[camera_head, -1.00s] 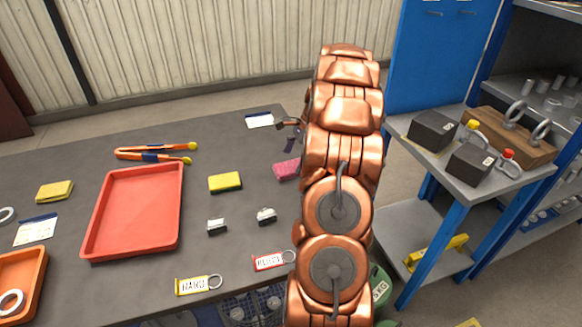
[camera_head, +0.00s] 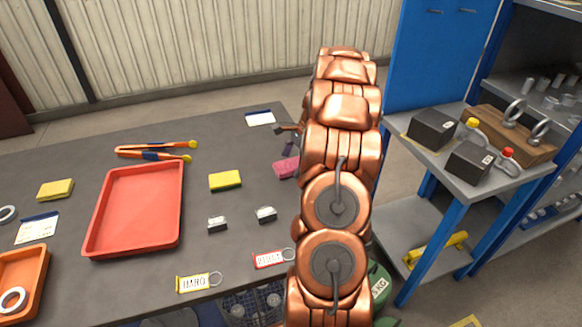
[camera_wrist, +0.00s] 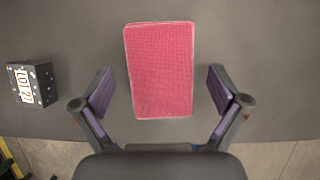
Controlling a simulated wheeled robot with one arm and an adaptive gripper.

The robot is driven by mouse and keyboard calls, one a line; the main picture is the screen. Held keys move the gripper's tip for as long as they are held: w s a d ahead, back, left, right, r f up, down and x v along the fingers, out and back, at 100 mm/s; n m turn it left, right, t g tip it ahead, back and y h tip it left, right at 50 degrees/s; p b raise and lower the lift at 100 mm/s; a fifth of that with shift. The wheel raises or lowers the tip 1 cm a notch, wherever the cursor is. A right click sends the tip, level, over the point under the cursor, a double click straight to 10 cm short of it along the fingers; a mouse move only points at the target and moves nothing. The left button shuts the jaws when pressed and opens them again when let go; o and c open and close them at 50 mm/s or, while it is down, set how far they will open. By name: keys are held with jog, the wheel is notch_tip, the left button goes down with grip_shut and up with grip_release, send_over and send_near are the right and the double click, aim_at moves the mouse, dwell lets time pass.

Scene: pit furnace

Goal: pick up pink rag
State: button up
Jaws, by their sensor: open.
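The pink rag (camera_wrist: 160,70) lies flat on the grey table, a textured rectangle in the wrist view. My gripper (camera_wrist: 161,88) is open above it, with one purple-padded finger on each side of the rag and a gap to both. I cannot tell the exact height of the fingers over the table. In the head view the rag (camera_head: 286,168) shows partly beside my copper arm, which hides its right part. A finger of my gripper (camera_head: 289,130) shows just beyond the rag.
A dark block with a printed label (camera_wrist: 32,84) lies left of my gripper in the wrist view. The table edge runs close behind the rag there. A yellow sponge (camera_head: 225,180), small dark blocks (camera_head: 266,215) and a red tray (camera_head: 136,210) lie to the left.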

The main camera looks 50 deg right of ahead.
aim_at(286, 166)
jog(key=shift+c, duration=0.3)
jog(key=c, duration=1.2)
jog(key=shift+r+b, duration=0.65)
jog(key=shift+r, duration=1.25)
jog(key=shift+s+r, duration=0.1)
jog(key=shift+r, duration=0.05)
jog(key=shift+s+a, duration=0.55)
jog(key=shift+s, duration=0.1)
jog(key=s+a+b, duration=0.1)
jog(key=s+a, duration=0.1)
jog(key=s, duration=0.1)
jog(key=s+a+r+b, duration=0.1)
jog(key=s+a, duration=0.2)
jog(key=s, duration=0.1)
jog(key=s+a+b, duration=0.1)
jog(key=s+a, duration=0.2)
jog(key=s, duration=0.1)
jog(key=shift+s+a+r, duration=0.2)
